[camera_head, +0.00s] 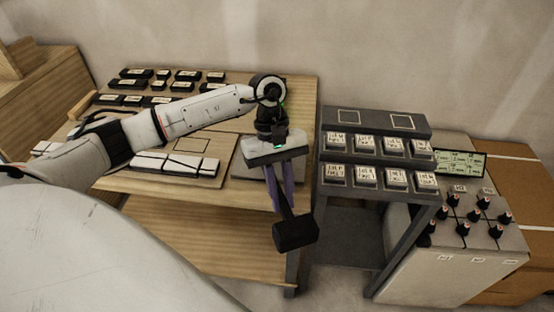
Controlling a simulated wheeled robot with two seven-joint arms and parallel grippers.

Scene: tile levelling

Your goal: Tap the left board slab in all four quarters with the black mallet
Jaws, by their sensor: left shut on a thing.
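My left gripper (288,200) reaches over the right part of the wooden table, its purple fingers pointing down. It is shut on the black mallet (295,234), whose head hangs below the fingers, in front of the table's front edge in the picture. A pale wooden board (215,179) lies on the table left of the gripper. White slabs (176,163) lie along its front part, with a dark square outline behind them. I cannot tell for certain which piece is the left board slab. A greyish plate (243,171) is partly hidden behind the gripper. My right gripper is not in view.
Several black labelled blocks (133,83) stand in rows at the table's back. On the right, a dark stepped rack (375,151) holds labelled blocks. Beyond it are a grey console with knobs (470,220) and a small green screen (459,162). My left arm crosses the table.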

